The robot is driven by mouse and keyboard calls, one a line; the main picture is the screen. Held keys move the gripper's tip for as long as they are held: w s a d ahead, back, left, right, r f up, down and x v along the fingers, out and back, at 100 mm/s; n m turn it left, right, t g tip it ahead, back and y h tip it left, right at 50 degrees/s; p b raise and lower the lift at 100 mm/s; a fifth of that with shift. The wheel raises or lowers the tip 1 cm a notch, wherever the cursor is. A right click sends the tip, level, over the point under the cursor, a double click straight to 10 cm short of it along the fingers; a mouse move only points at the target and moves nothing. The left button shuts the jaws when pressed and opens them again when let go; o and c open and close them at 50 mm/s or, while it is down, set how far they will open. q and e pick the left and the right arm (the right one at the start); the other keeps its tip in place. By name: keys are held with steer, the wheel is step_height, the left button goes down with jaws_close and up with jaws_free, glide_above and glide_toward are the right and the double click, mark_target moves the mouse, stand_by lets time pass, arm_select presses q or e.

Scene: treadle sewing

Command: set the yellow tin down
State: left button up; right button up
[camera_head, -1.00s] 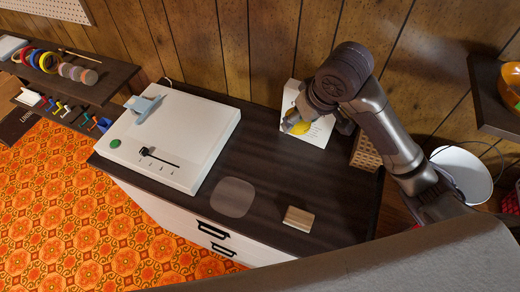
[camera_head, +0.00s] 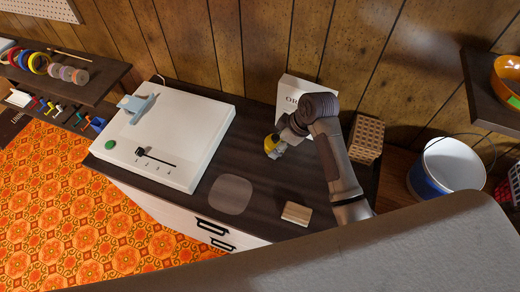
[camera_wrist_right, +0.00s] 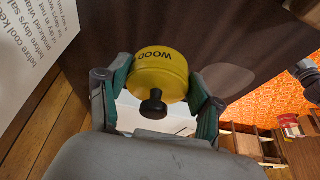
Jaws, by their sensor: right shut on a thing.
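The yellow tin (camera_head: 269,142) is in my right gripper (camera_head: 276,148), over the dark counter top (camera_head: 262,205), right of the white machine. In the right wrist view the tin (camera_wrist_right: 160,66) shows the word WOOD and a black knob (camera_wrist_right: 153,104). The green-padded fingers of the right gripper (camera_wrist_right: 160,88) are shut on its two sides. I cannot tell whether its underside touches the counter. A pale rounded patch (camera_head: 231,194) lies on the counter, lower left of the tin. My left gripper is not in view.
The white machine (camera_head: 168,135) with a slider fills the counter's left. A white lettered card (camera_head: 297,88) stands at the wall behind my gripper. A small wooden block (camera_head: 296,213) lies near the front edge. A perforated wooden block (camera_head: 366,137) stands at right.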

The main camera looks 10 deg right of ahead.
glide_above(257, 155)
steer(key=s+d, duration=0.1)
steer(key=f, duration=0.2)
steer(key=shift+s+d+f, duration=0.15)
steer(key=shift+d+f, duration=0.05)
steer(key=shift+f, duration=0.2)
steer(key=shift+w+a+f, duration=0.25)
steer(key=shift+f, duration=0.2)
step_height(257, 155, down, 3)
steer(key=shift+f+p, duration=0.15)
steer(key=shift+p, duration=0.35)
steer(key=shift+f, duration=0.2)
steer(key=shift+f, duration=0.2)
steer(key=o, duration=1.2)
